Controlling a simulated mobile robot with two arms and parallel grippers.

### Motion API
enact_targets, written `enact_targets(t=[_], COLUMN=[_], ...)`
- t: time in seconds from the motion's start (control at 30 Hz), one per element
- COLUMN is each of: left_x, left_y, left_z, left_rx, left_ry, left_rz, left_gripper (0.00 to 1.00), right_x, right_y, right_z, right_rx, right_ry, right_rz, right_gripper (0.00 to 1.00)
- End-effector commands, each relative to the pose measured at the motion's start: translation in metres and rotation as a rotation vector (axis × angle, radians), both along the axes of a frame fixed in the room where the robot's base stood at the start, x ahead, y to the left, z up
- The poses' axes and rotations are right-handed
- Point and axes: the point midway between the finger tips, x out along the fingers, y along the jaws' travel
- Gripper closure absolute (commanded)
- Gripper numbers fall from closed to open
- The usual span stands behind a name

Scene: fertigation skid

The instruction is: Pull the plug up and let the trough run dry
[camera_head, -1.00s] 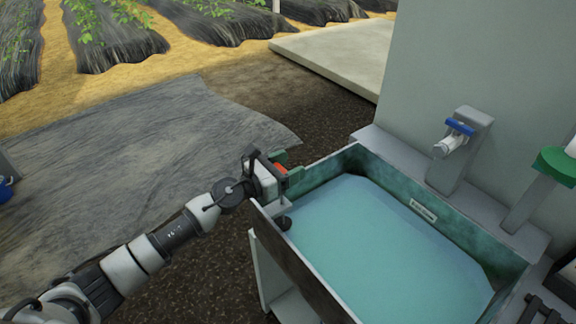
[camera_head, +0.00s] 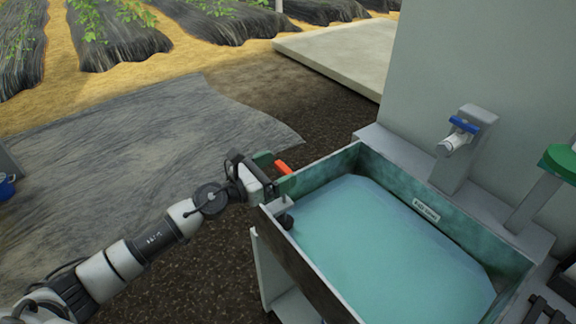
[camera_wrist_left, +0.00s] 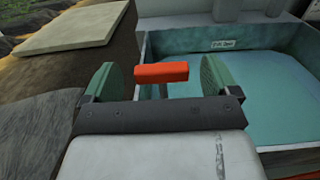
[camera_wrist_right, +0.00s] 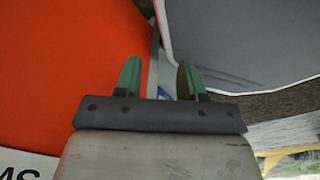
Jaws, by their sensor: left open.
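The trough (camera_head: 370,300) holds pale blue-green water (camera_head: 390,235) over its floor. An orange bar handle (camera_head: 283,168) stands at its near left corner; it also shows in the left wrist view (camera_wrist_left: 161,72). A dark round knob (camera_head: 285,221) sits below it, inside the corner; I cannot tell how the two are joined. My left gripper (camera_head: 266,168) is open just left of the handle. In the left wrist view, its green fingers (camera_wrist_left: 158,80) lie either side of the bar, with gaps on both sides. My right gripper (camera_wrist_right: 160,78) shows only in its wrist view, fingers apart and empty.
A blue-handled tap (camera_head: 460,128) and a green-topped post (camera_head: 558,162) stand at the trough's back side, before a grey wall (camera_head: 480,60). Grey sheeting (camera_head: 140,160) covers ground at left. A large orange surface (camera_wrist_right: 60,70) is close to my right gripper.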

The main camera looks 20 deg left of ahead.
Motion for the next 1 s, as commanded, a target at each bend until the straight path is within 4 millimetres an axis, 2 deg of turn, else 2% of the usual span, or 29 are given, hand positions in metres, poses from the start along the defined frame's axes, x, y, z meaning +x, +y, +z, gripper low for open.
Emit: enact_targets(t=[0.03,0.2,0.4,1.0], left_x=[-0.01,-0.036,-0.051,-0.054], left_y=[0.008,0.026,0.039,0.039], left_z=[-0.005,-0.004,-0.002,0.001], left_rx=[0.003,0.004,0.001,-0.039], left_ry=[0.003,0.002,0.0,0.009], left_rz=[-0.001,-0.003,-0.002,0.009], left_gripper=[0.11,0.11,0.11,0.11], right_x=[0.0,0.0,0.0,0.0], right_y=[0.0,0.0,0.0,0.0], right_z=[-0.006,-0.017,-0.024,-0.024], right_rx=[0.0,0.0,0.0,0.0], right_ry=[0.0,0.0,0.0,0.0], right_rz=[0.0,0.0,0.0,0.0], right_gripper=[0.6,0.6,0.6,0.6])
